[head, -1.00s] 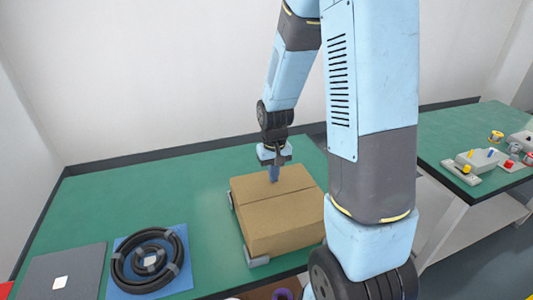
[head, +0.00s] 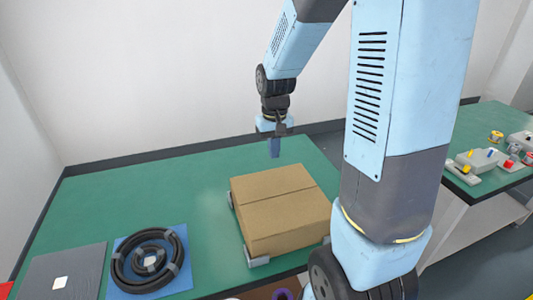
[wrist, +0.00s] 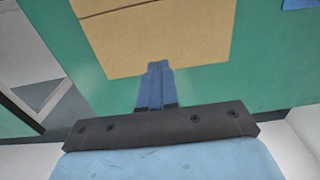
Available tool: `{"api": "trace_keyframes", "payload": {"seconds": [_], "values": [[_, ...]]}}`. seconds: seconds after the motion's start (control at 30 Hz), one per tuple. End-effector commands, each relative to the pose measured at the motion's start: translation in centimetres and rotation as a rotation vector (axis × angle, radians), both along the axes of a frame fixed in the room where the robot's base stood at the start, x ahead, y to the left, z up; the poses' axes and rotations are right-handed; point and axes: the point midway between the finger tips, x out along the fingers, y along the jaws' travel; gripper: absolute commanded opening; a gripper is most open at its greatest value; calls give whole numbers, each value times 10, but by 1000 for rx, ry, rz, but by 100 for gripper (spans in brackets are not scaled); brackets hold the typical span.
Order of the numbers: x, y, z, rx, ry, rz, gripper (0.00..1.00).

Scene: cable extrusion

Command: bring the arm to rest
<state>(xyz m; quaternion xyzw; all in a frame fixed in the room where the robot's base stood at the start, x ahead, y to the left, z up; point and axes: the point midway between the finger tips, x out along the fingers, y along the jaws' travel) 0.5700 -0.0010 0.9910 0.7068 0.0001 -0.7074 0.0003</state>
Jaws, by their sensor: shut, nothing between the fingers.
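My gripper (head: 274,150) hangs from my arm above the far side of the green table, with its blue fingers pointing down. The fingers are together and empty. In the wrist view my gripper (wrist: 159,68) shows its two blue fingers side by side, overlapping the box's edge in the picture. A closed brown cardboard box (head: 283,215) sits on the table below and in front of my gripper, and there is clear space between them. The box also shows in the wrist view (wrist: 160,35).
The green table (head: 200,170) has free room left of and behind the box. A black cable coil (head: 130,262) lies on a blue sheet at lower left, beside a dark grey panel (head: 55,275). A second table (head: 480,120) at right holds small devices. Grey brackets (head: 258,261) flank the box.

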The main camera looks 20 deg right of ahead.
Motion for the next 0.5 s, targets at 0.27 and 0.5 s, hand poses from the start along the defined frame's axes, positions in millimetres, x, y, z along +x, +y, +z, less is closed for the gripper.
{"api": "trace_keyframes", "payload": {"seconds": [0.27,0.5], "values": [[0,0,0,0,0,0,0],[-10,0,24,-2,-44,0,0]]}}
